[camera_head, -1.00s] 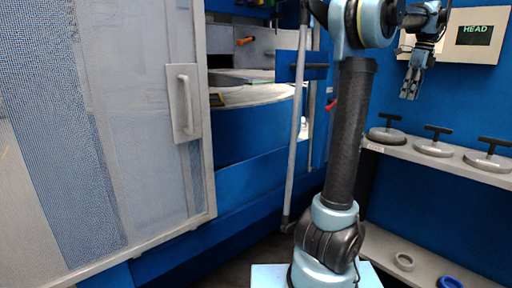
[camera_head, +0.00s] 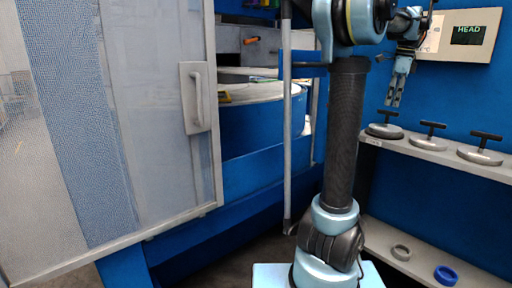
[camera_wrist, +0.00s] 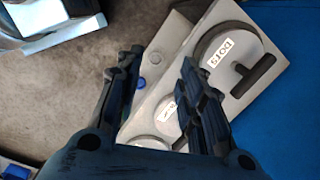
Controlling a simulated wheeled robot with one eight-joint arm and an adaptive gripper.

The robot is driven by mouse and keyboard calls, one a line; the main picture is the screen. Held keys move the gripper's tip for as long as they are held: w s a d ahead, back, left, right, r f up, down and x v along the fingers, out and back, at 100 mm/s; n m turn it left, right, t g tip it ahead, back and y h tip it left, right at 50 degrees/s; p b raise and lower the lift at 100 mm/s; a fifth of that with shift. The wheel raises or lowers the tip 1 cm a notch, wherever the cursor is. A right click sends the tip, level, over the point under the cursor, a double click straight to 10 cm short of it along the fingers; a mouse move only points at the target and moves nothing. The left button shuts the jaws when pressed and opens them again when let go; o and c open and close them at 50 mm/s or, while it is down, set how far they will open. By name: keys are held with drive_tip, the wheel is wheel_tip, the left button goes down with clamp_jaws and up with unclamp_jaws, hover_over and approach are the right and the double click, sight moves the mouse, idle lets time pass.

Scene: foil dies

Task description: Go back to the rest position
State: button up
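My gripper (camera_head: 396,90) hangs pointing down at the right of the head view, in front of the blue wall and above the left end of the die shelf. In the wrist view its two fingers (camera_wrist: 158,68) stand apart with nothing held between them. Three round grey dies with black T-handles, the left (camera_head: 384,130), the middle (camera_head: 428,142) and the right (camera_head: 480,155), rest on the upper shelf (camera_head: 400,155). The gripper is clear of them. A labelled die (camera_wrist: 228,55) also shows in the wrist view, right of the fingers.
A lower shelf (camera_head: 420,263) holds a grey ring (camera_head: 401,252) and a blue ring (camera_head: 446,275). A display panel (camera_head: 457,37) is on the wall behind the gripper. At left stands a blue machine (camera_head: 262,180) with a mesh door (camera_head: 150,120) and grey handle (camera_head: 195,97).

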drive_tip(key=s+a+f+n, duration=0.4)
drive_tip(key=a+f+n, duration=0.25)
drive_tip(key=a, duration=0.45)
drive_tip(key=s+a+f+n, duration=0.5)
drive_tip(key=a+f+n, duration=0.15)
drive_tip(key=a, duration=0.45)
drive_tip(key=s+a+f+n, duration=0.5)
drive_tip(key=s+f, duration=0.1)
drive_tip(key=f, duration=0.4)
drive_tip(key=s+a+f+n+t, duration=0.1)
drive_tip(key=s+a+f+n, duration=0.4)
drive_tip(key=f, duration=0.5)
drive_tip(key=shift+s+a+f+n+h, duration=0.2)
drive_tip(key=shift+s+f+n+h, duration=0.25)
drive_tip(key=shift+s, duration=0.65)
drive_tip(key=shift+r, duration=0.1)
